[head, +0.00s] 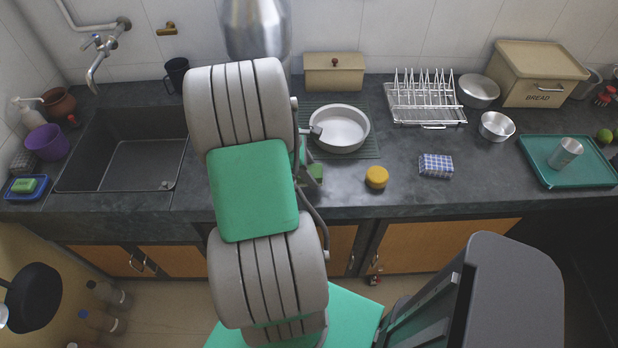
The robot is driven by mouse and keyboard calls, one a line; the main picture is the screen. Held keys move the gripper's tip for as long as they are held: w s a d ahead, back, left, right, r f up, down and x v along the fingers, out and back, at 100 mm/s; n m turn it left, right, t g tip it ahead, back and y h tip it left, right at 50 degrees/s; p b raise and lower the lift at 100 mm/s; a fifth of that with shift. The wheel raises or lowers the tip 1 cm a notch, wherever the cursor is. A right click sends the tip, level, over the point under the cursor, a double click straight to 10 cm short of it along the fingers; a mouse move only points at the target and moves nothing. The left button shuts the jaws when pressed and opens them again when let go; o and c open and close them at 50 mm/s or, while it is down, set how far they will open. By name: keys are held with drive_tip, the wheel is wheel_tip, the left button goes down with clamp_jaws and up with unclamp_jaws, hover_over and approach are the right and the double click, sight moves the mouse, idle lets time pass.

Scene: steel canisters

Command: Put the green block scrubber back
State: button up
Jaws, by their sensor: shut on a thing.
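A small green block, which I take for the green block scrubber (316,173), shows just right of my arm, over the worktop's front part. My arm covers its left side. My gripper is almost wholly hidden behind my arm links; its fingertips do not show clearly. It appears shut on this block. Whether the block touches the worktop cannot be told. Another green block (24,186) lies in a small blue tray (14,195) at the far left, beside the sink.
A round steel pan (341,128) sits on a ribbed mat (368,152). A yellow round item (377,177) and a checked cloth bundle (436,166) lie to the right. A wire rack (425,103) stands behind. The sink (125,150) is left; a teal tray (568,178) is far right.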

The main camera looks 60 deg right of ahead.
drive_tip(key=shift+w+d+f+p, duration=0.15)
drive_tip(key=shift+f+p, duration=0.15)
drive_tip(key=shift+f, duration=1.5)
drive_tip(key=shift+f, duration=0.1)
drive_tip(key=o, duration=1.2)
